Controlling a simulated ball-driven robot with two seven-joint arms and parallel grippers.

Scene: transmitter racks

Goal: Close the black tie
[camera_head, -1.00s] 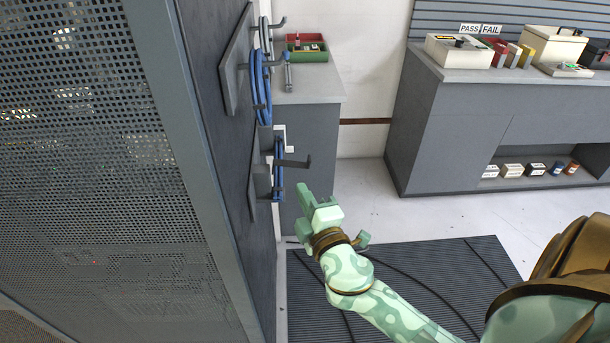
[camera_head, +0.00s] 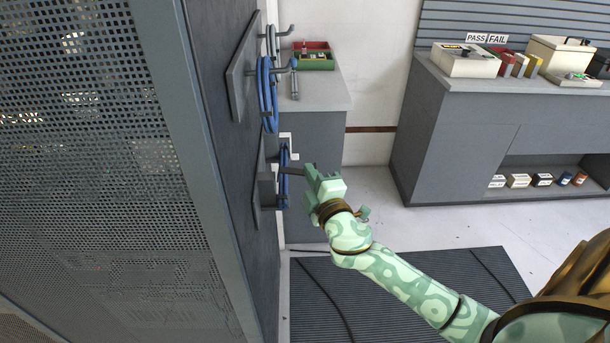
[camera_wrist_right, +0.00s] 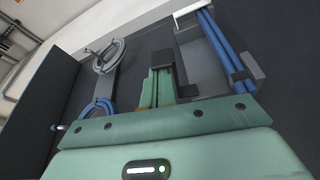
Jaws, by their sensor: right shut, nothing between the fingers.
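The black tie (camera_head: 291,171) is a dark bar that sticks out from the side of the rack, in front of the lower blue cable bundle (camera_head: 283,190). It stands out to the right rather than lying flat over the cables. My right gripper (camera_head: 312,174) is shut and empty, with its fingertips at the tie's outer end; I cannot tell whether they touch. In the right wrist view, the green fingers (camera_wrist_right: 158,88) are beside a dark block that seems to be part of the tie (camera_wrist_right: 188,62), with the blue cables (camera_wrist_right: 226,45) to its right. My left gripper is not in view.
An upper blue cable coil (camera_head: 267,95) hangs on hooks on the rack side. The perforated rack door (camera_head: 90,200) fills the left. A grey cabinet (camera_head: 322,130) stands behind the gripper, and a workbench (camera_head: 455,130) at right. Open floor lies between them.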

